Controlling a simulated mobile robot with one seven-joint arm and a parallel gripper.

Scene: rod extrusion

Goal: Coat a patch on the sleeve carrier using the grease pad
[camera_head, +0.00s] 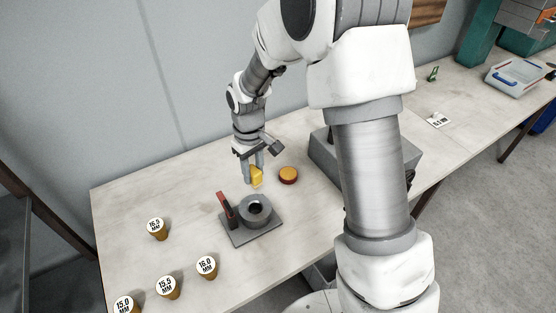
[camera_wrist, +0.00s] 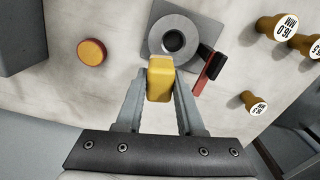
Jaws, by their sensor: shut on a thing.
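My gripper (camera_head: 254,171) is shut on a yellow block, which looks like the grease pad (camera_head: 257,178). In the wrist view the pad (camera_wrist: 160,78) sits between the two grey fingers of my gripper (camera_wrist: 161,95). The likely sleeve carrier is a grey round ring (camera_head: 255,209) with a dark central hole, on a square grey base plate (camera_head: 240,238). In the wrist view the pad overlaps the near rim of the ring (camera_wrist: 163,22); I cannot tell if they touch. In the head view the pad is just behind the ring. Any grease patch is not discernible.
A red lever (camera_head: 225,206) stands beside the ring on the plate. A round orange-topped tin (camera_head: 288,174) lies to the right. Labelled plugs, including the 16.5 MM (camera_head: 157,228) and 16.0 MM (camera_head: 207,267), stand at the front left. A grey box (camera_head: 322,150) is behind my arm.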

